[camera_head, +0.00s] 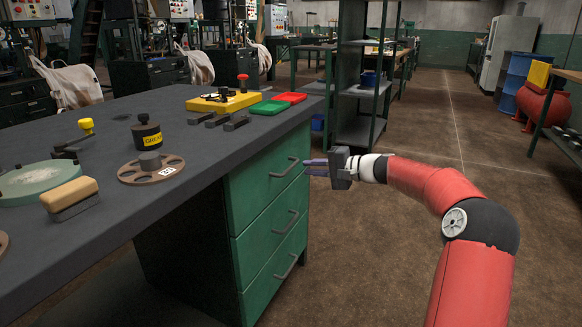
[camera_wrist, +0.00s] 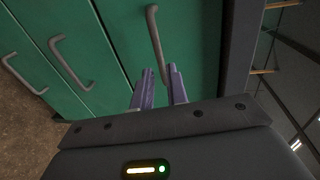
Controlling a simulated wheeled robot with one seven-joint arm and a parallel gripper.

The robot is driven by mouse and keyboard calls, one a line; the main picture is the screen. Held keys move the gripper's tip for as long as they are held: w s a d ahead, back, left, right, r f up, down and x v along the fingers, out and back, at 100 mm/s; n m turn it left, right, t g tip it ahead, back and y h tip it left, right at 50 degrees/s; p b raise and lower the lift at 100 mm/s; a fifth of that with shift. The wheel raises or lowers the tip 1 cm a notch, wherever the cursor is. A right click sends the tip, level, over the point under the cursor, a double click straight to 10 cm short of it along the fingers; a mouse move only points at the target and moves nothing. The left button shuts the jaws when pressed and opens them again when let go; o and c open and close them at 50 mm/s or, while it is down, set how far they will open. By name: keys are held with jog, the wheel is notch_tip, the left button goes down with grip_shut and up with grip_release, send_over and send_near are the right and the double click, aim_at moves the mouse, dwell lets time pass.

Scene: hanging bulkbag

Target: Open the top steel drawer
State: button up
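The green top steel drawer (camera_head: 262,185) is shut in the cabinet under the dark bench top, with a grey bar handle (camera_head: 284,167). In the wrist view the top drawer (camera_wrist: 195,30) lies sideways with its handle (camera_wrist: 155,40). My gripper (camera_head: 308,167) is just to the right of that handle in the head view. In the wrist view its two purple fingers (camera_wrist: 161,72) are apart, and the handle's lower end shows in the gap between them. I cannot tell whether the fingers touch it.
Two more green drawers with grey handles (camera_head: 286,222) (camera_head: 287,266) lie below. The bench top (camera_head: 215,150) overhangs the drawers and carries a wooden-topped block (camera_head: 70,195), a yellow tray (camera_head: 215,104) and red and green bins. A shelf rack (camera_head: 358,120) stands behind my gripper. The floor in front is clear.

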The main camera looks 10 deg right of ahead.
aim_at(291, 166)
jog(key=x, duration=0.7)
jog(key=shift+a, duration=0.15)
jog(key=shift+c, duration=0.4)
grip_shut()
